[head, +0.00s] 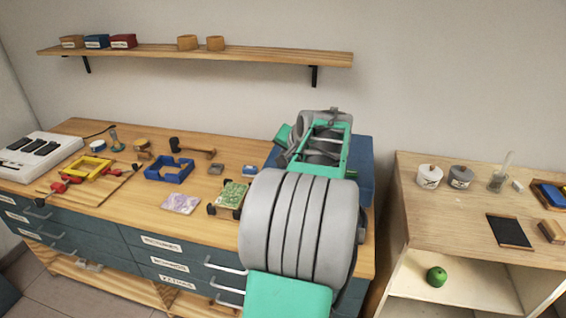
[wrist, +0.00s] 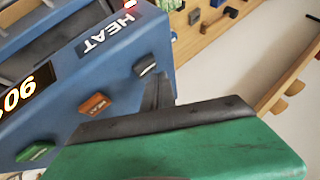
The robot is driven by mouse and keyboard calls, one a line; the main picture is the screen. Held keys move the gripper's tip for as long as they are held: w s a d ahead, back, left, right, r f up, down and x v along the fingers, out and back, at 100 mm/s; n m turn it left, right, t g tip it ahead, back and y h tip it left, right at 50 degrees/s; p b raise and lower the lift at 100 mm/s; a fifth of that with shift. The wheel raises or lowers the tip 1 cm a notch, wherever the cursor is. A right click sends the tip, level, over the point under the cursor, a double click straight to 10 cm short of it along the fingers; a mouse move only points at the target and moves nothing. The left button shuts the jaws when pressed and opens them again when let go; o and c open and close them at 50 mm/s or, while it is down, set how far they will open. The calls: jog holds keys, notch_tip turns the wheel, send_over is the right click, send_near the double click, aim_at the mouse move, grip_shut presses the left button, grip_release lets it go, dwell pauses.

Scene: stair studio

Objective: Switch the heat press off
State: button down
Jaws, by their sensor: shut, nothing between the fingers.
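The blue heat press (wrist: 60,75) fills the left of the wrist view. Its HEAT label (wrist: 108,32) appears upside down. A lit display (wrist: 20,95) shows digits beginning with 90, cut by the frame edge, and a red light (wrist: 129,4) glows at the top. A dark button (wrist: 145,64), an orange button (wrist: 95,103) and a green button (wrist: 35,152) sit on its face. My gripper (wrist: 158,92) is shut and empty, its tip close to the dark button; contact cannot be told. In the head view my arm hides most of the press (head: 366,160).
The wooden workbench (head: 130,215) holds a yellow frame (head: 85,167), a blue frame (head: 170,170), a mallet (head: 190,148) and a green-topped item (head: 232,195) left of my arm. A shelf (head: 200,51) runs above. A side cabinet (head: 445,210) with jars stands right.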

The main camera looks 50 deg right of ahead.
jog(key=shift+f, duration=0.1)
dwell(0.4)
jog(key=shift+f+b, duration=0.35)
jog(key=shift+f, duration=0.2)
dwell(0.4)
jog(key=shift+r+p, duration=0.35)
jog(key=shift+r, duration=0.3)
jog(key=shift+r, duration=0.15)
notch_tip(320, 180, up, 6)
jog(key=p, duration=0.4)
